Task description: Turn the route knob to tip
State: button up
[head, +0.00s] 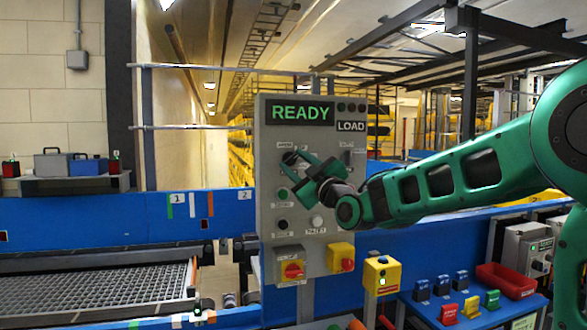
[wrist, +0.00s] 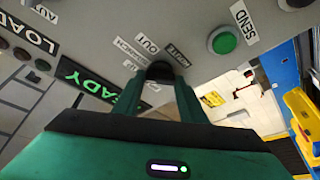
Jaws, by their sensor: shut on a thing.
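The grey control panel (head: 267,225) stands upright ahead of me, with a lit green READY display (head: 300,112) and a LOAD label beside it. My gripper (head: 294,163) reaches in from the right and is shut on a dark knob at the panel's upper left. In the wrist view, my gripper's fingertips (wrist: 162,84) sit around the black knob (wrist: 160,70).
A green SEND button (wrist: 223,40) sits near the knob. A blue conveyor with a mesh tray (head: 100,288) lies left; a red bin (head: 505,281) stands right.

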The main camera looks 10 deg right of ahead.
jog(key=shift+d+f+n+g+y, duration=0.15)
jog(key=shift+n+g+y, duration=0.45)
jog(key=shift+n, duration=0.9)
jog(key=shift+f, duration=0.1)
jog(key=o, duration=1.1)
jog(key=shift+w, duration=0.1)
jog(key=shift+c, duration=0.2)
jog(key=v, duration=1)
jog(key=shift+s, duration=0.35)
